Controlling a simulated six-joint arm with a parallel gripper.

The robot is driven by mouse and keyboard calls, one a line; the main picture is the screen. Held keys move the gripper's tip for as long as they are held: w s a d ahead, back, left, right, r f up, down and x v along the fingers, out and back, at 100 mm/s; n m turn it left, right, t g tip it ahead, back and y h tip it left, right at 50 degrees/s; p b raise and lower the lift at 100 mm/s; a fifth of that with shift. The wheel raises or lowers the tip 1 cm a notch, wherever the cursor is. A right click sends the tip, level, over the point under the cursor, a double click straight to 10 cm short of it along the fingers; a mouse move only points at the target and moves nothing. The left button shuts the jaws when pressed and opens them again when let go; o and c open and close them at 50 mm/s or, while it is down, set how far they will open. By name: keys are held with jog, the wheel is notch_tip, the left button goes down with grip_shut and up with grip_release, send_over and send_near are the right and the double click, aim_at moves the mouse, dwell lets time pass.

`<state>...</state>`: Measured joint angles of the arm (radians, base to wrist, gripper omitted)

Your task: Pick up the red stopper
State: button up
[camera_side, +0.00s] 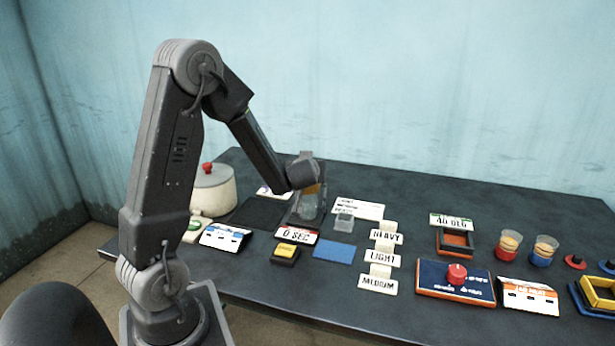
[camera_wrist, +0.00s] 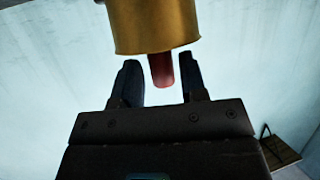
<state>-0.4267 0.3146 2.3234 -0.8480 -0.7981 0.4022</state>
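A small red stopper-like piece with a dark base (camera_side: 575,262) stands at the far right of the table in the side view, near a blue one (camera_side: 608,267). In the wrist view my gripper (camera_wrist: 161,68) is open, its two dark fingers apart. A reddish, rounded cylinder (camera_wrist: 162,72) shows between them, with a gap on each side. Its top is hidden behind a golden vessel or body of oil (camera_wrist: 155,28). I cannot tell whether this cylinder is the red stopper. In the side view my wrist is at a glass vessel (camera_side: 309,208); the fingers are not clear there.
A cream pot (camera_side: 213,192) with a red knob stands left of the vessel. Label cards (camera_side: 380,258), a yellow button (camera_side: 287,250) and a red-knobbed panel (camera_side: 435,284) lie in front and right. Two cups (camera_side: 507,246) (camera_side: 543,251) stand further right.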

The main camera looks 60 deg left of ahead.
jog(key=shift+x, duration=1.55)
jog(key=shift+c, duration=0.2)
jog(key=shift+r, duration=0.1)
grip_shut()
